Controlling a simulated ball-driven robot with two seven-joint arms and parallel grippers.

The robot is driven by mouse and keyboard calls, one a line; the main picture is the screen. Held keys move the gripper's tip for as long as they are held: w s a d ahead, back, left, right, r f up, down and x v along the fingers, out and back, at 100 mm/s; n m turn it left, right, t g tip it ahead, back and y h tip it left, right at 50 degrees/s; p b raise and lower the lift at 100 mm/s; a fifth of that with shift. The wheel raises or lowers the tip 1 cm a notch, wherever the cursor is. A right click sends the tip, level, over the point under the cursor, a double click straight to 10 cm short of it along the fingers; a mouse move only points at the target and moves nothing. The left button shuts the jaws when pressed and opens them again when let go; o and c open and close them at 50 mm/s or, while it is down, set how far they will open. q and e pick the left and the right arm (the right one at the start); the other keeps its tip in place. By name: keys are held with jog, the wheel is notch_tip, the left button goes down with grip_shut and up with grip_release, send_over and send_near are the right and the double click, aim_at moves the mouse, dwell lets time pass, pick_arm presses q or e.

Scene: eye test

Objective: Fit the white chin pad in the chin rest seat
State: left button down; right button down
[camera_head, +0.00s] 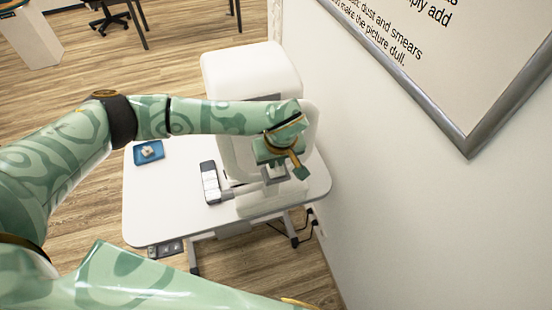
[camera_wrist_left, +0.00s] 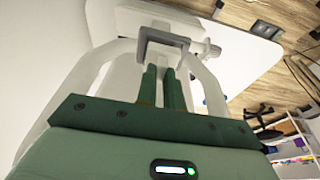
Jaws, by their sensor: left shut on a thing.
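My left gripper (camera_head: 287,172) is at the chin rest on the near side of the white eye-test machine. In the left wrist view its green fingers (camera_wrist_left: 161,84) are close together, shut on a pale piece between them, which I take for the white chin pad; the fingers hide most of it. A grey U-shaped bracket, seemingly the chin rest seat (camera_wrist_left: 172,34), surrounds the fingertips. I cannot tell whether the pad touches it. The white chin rest frame (camera_wrist_left: 92,80) rises on both sides. My right gripper is not in view.
The machine (camera_head: 250,72) stands on a white table (camera_head: 150,205) beside a wall. A blue tray (camera_head: 137,158) with a small pale item (camera_head: 148,151) lies at the left. A dark-and-white device (camera_head: 210,181) lies nearer the middle. The front left tabletop is clear.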

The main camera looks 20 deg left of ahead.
pick_arm(q)
jog(key=shift+f+b, duration=0.3)
jog(key=shift+f, duration=0.3)
dwell(0.3)
jog(key=c, duration=1.5)
grip_release()
jog(key=shift+o, duration=0.2)
